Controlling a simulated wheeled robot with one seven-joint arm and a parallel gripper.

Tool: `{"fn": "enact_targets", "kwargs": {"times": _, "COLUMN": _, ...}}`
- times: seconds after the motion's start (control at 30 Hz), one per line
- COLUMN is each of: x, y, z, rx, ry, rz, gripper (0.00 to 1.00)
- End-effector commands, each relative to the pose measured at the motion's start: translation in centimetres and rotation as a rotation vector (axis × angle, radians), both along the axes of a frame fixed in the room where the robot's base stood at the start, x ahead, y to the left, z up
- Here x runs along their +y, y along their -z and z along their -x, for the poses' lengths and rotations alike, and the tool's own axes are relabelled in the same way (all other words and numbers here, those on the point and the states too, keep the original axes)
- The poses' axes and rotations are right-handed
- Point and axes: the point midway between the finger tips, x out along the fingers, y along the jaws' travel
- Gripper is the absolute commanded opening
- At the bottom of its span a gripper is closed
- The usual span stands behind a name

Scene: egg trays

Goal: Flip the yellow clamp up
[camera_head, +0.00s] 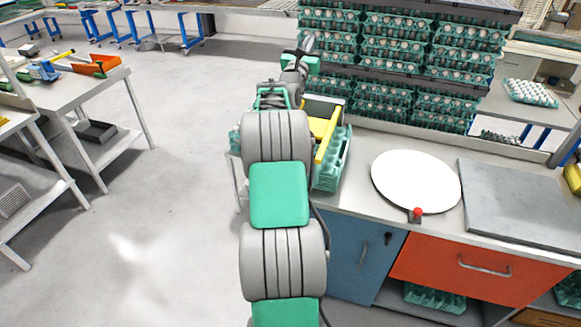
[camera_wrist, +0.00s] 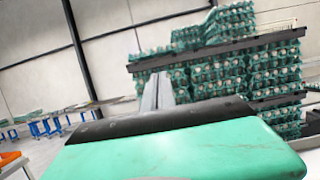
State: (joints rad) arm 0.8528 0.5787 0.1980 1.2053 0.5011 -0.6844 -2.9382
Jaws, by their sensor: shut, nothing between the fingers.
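My arm reaches away from the camera in the head view. My gripper (camera_head: 306,44) is at its far end, in front of the left side of the egg tray rack. In the wrist view the fingers (camera_wrist: 158,92) are together with nothing between them, pointing toward stacked trays. A yellow bar-like part (camera_head: 327,137), which looks like the yellow clamp, stands at the left end of the counter, just right of my arm and nearer the camera than my gripper. My arm hides part of it. The clamp does not show in the wrist view.
A teal egg tray (camera_head: 334,165) lies beside the yellow part. A white disc (camera_head: 415,181) and a grey plate (camera_head: 525,200) lie on the counter to the right. The tray rack (camera_head: 430,45) stands behind. The floor at left is clear up to a workbench (camera_head: 75,98).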

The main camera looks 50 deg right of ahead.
Motion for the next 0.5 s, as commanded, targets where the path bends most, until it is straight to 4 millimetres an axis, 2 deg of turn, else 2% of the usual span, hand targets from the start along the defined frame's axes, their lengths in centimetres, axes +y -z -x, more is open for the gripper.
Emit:
{"fn": "enact_targets", "kwargs": {"times": 0.13, "x": 0.0, "y": 0.1, "z": 0.0, "rx": 0.000, "ry": 0.000, "rz": 0.000, "gripper": 0.00}}
{"fn": "enact_targets", "kwargs": {"times": 0.23, "x": 0.1, "y": 0.9, "z": 0.0, "rx": 0.001, "ry": -0.001, "rz": -0.001, "gripper": 0.00}}
{"fn": "enact_targets", "kwargs": {"times": 0.43, "x": 1.1, "y": 5.2, "z": -0.2, "rx": 0.001, "ry": -0.007, "rz": -0.002, "gripper": 0.00}}
{"fn": "enact_targets", "kwargs": {"times": 0.5, "x": 2.7, "y": 5.6, "z": 0.3, "rx": 0.000, "ry": -0.007, "rz": 0.000, "gripper": 0.00}}
